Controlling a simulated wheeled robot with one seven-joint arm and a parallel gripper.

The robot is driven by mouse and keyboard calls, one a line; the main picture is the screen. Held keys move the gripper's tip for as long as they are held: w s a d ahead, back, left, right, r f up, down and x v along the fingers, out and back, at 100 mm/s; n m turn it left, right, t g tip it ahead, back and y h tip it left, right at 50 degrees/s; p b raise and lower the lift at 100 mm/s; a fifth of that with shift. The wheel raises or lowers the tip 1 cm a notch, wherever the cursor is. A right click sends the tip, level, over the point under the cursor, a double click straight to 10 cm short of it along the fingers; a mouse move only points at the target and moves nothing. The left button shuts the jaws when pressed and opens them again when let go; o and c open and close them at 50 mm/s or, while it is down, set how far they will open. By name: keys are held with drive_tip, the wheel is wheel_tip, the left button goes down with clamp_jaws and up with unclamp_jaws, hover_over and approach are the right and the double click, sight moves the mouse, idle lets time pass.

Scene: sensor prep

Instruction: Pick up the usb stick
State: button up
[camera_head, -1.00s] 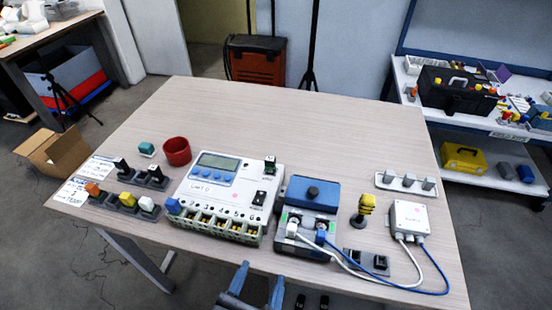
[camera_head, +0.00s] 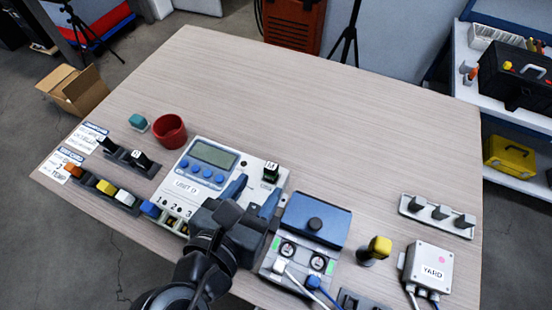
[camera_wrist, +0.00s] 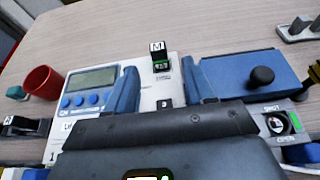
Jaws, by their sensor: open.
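A small black block marked "M" (camera_head: 271,171) stands upright in a green-edged slot at the back right of the white meter box (camera_head: 250,160). It looks like the usb stick, though its shape is too small to be sure. It also shows in the wrist view (camera_wrist: 158,50), ahead of the fingers and between their lines. My gripper (camera_head: 253,192) is open over the right part of the meter box. Its two blue fingers also show in the wrist view (camera_wrist: 163,80), with nothing held between them. My gripper and arm hide the box's lower right part.
A blue-topped unit with a black knob (camera_head: 315,225) stands close right of my gripper. A red cup (camera_head: 170,131) and a teal block (camera_head: 138,122) are at left. A yellow-topped knob (camera_head: 379,247) and the YARD box (camera_head: 428,268) are at right. The table's back is clear.

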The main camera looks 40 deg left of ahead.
sight(269, 172)
drive_tip(key=x, duration=0.7)
drive_tip(key=shift+w+a+f, duration=0.1)
drive_tip(key=shift+f, duration=0.05)
drive_tip(key=shift+c, duration=0.3)
clamp_jaws()
